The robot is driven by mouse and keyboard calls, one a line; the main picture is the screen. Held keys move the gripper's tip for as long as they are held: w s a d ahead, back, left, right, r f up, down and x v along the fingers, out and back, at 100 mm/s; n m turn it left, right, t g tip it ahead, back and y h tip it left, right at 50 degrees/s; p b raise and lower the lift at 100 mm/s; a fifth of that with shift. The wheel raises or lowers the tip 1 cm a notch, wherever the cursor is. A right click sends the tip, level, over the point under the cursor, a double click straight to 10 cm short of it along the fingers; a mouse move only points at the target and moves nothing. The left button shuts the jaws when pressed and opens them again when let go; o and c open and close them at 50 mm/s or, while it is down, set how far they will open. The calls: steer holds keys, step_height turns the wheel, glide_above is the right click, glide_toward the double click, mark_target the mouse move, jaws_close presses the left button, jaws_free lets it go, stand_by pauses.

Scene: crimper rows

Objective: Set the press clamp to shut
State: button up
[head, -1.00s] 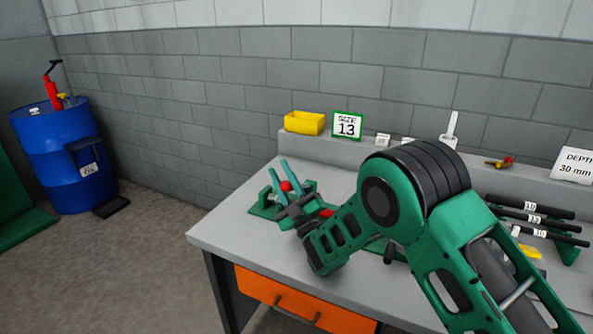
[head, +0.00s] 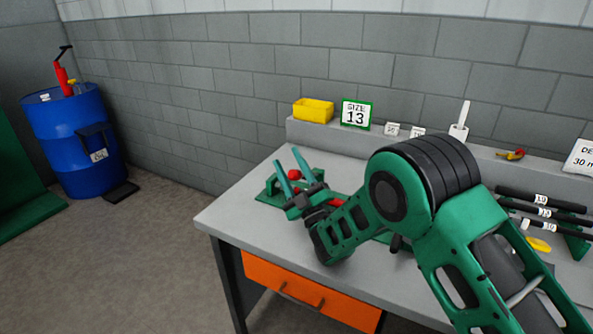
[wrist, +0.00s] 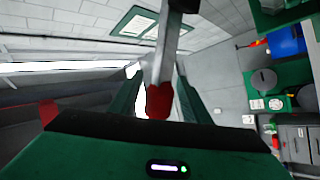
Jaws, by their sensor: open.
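The press clamp is on the bench, and its green base (head: 268,194) shows in the head view at the bench's left end. Its lever has a red tip (head: 294,174). My gripper (head: 287,158) is open, with one teal finger on either side of the red tip. In the wrist view the grey lever (wrist: 166,55) runs down to its red grip (wrist: 158,101) between my fingers. I cannot tell whether either finger touches it. My gripper and forearm hide much of the clamp body.
A yellow bin (head: 313,110) and a "SIZE 13" sign (head: 356,114) stand on the back ledge. Black tools (head: 543,212) lie in a rack at right. A blue barrel (head: 67,145) stands on the floor at left. The bench's front left corner is clear.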

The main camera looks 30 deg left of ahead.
steer(key=s+d, duration=0.6)
steer(key=d, duration=0.5)
steer(key=shift+s+f, duration=0.3)
steer(key=shift+s, duration=0.05)
